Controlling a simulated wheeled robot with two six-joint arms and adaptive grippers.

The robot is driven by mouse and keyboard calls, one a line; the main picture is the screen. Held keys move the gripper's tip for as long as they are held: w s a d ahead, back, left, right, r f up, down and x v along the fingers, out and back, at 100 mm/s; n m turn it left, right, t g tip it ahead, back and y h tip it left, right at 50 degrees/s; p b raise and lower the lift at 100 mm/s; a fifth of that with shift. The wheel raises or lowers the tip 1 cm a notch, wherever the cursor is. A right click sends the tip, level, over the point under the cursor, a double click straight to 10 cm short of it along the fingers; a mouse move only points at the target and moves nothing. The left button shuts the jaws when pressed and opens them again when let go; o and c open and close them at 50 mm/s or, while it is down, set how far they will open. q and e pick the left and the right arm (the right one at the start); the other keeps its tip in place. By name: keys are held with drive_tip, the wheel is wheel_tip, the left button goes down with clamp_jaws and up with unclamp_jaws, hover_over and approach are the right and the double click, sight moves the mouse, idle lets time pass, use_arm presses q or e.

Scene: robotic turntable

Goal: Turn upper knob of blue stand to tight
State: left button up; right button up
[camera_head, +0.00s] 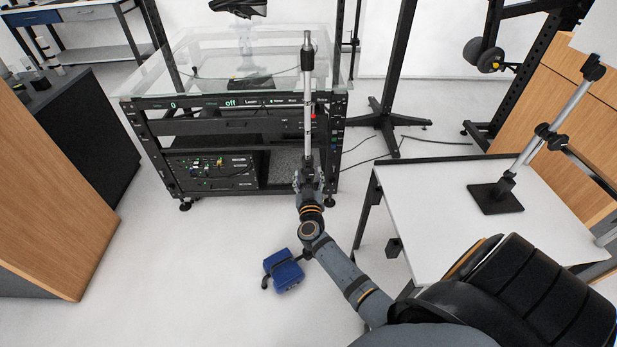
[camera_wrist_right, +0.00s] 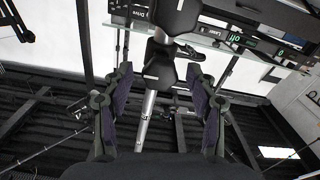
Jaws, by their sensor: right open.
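The blue stand has a blue base (camera_head: 283,270) on the floor. Its upright silver pole (camera_head: 308,88) rises in front of the rack, with a black collar (camera_head: 307,57) near the top. My right gripper (camera_head: 309,178) is open at the lower part of the pole and covers part of it. In the right wrist view the pole (camera_wrist_right: 149,108) shows between the spread fingers (camera_wrist_right: 162,90). Black clamp parts (camera_wrist_right: 159,62) sit on the pole beyond the fingertips. I cannot tell which part is the upper knob. My left gripper is not in view.
A black rack (camera_head: 225,128) with a glass top and lit displays stands behind the pole. A white table (camera_head: 440,215) with another pole stand (camera_head: 495,197) is at the right. Wooden cabinets stand at both sides. The floor left of the blue base is clear.

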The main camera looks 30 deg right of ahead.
drive_tip(key=c, duration=1.2)
drive_tip(key=shift+o, duration=0.2)
drive_tip(key=shift+m, duration=0.3)
drive_tip(key=shift+m+p, duration=0.8)
drive_tip(key=shift+m, duration=0.1)
drive_tip(key=m+p, duration=0.1)
drive_tip(key=m, duration=0.2)
drive_tip(key=shift+m, duration=0.3)
drive_tip(key=m, duration=0.2)
drive_tip(key=shift+m+p, duration=0.3)
drive_tip(key=shift+m, duration=0.1)
drive_tip(key=m, duration=0.2)
drive_tip(key=shift+f+m, duration=0.1)
drive_tip(key=shift+m, duration=0.2)
drive_tip(key=m, duration=0.6)
drive_tip(key=shift+b, duration=0.3)
drive_tip(key=shift+m, duration=0.4)
